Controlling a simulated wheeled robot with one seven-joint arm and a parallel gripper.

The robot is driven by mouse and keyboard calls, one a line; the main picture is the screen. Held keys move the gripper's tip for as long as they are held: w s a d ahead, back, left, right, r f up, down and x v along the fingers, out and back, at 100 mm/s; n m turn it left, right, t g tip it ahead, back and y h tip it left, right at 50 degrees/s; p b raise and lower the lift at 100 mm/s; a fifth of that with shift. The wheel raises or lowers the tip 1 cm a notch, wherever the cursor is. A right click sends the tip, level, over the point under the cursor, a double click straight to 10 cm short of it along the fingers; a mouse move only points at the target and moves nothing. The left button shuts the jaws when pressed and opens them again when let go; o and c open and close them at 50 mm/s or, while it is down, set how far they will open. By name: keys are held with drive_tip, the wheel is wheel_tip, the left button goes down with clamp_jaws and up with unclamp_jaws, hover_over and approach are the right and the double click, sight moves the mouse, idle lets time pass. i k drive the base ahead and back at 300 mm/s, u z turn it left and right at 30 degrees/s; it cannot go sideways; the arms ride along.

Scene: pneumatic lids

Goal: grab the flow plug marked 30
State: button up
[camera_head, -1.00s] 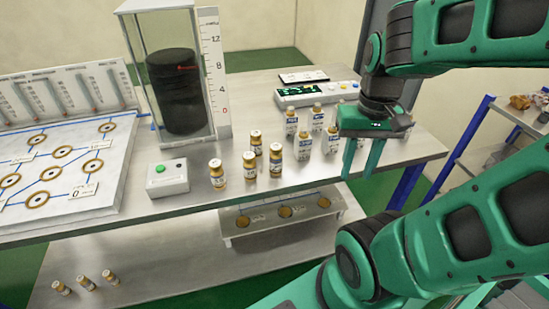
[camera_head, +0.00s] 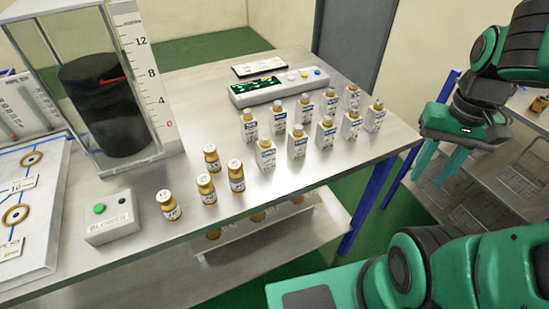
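Several small brass-coloured plugs with white labels stand upright in a cluster on the metal table. They are a front-left one (camera_head: 168,206), a middle one (camera_head: 206,189), a right one (camera_head: 236,176) and a rear one (camera_head: 211,159). The numbers on them are too small to read surely, so I cannot tell which is marked 30. My gripper (camera_head: 439,164) is at the right, beyond the table's right edge in the picture and well apart from the plugs. Its two green fingers point down, spread, with nothing between them.
Several white, blue-labelled bottles (camera_head: 298,141) stand right of the plugs. A control panel (camera_head: 278,88) lies behind them. A white blower box (camera_head: 112,217) and a glass column with a black cylinder (camera_head: 104,105) stand left. Bare table (camera_head: 290,180) lies in front of the bottles.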

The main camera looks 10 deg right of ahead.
sight(236, 174)
drive_tip(key=z, duration=1.25)
drive_tip(key=k, duration=1.4)
drive_tip(key=u, duration=1.55)
drive_tip(key=i, duration=0.5)
drive_tip(key=u, duration=0.05)
